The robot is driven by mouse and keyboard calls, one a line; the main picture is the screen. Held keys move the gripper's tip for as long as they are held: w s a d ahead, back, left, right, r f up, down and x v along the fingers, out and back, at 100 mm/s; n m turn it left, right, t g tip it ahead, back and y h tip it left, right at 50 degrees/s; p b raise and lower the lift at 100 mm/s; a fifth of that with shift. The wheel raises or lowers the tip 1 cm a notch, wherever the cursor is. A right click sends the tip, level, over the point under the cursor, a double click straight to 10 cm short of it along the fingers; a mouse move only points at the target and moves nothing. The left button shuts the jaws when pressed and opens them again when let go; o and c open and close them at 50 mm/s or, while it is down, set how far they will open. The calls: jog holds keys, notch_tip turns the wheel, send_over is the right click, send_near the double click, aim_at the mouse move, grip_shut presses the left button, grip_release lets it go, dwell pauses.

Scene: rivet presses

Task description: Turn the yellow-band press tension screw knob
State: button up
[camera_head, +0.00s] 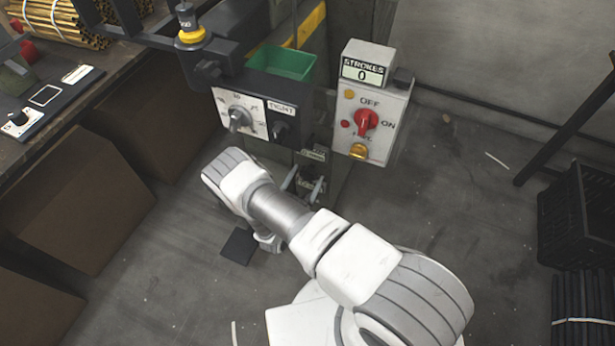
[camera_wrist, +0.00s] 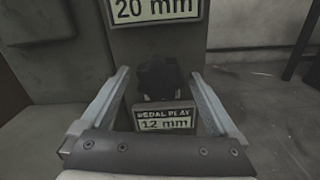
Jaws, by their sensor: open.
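The yellow-band press (camera_head: 225,70) stands at the upper middle of the head view, with a yellow ring (camera_head: 191,38) near its top. A black knob (camera_head: 280,131) sits under its TIGHT label (camera_head: 281,108), right of a white dial with a grey knob (camera_head: 239,118). My gripper (camera_head: 304,186) is open, low in front of the press and below those knobs. In the wrist view, a dark lobed knob (camera_wrist: 160,75) shows between the open fingers, above a "PEDAL PLAY 12 mm" plate (camera_wrist: 165,118). I cannot tell whether the fingers touch it.
A "20 mm" plate (camera_wrist: 157,10) is above the lobed knob. A control box (camera_head: 372,115) with a red switch (camera_head: 366,122) and a STROKES counter reading 0 stands right of the press. A green bin (camera_head: 283,62) is behind. A workbench (camera_head: 60,110) stands left, a black crate (camera_head: 577,215) right.

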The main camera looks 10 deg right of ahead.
jog(key=shift+w+d, duration=0.35)
jog(key=shift+w, duration=0.15)
jog(key=c, duration=1.4)
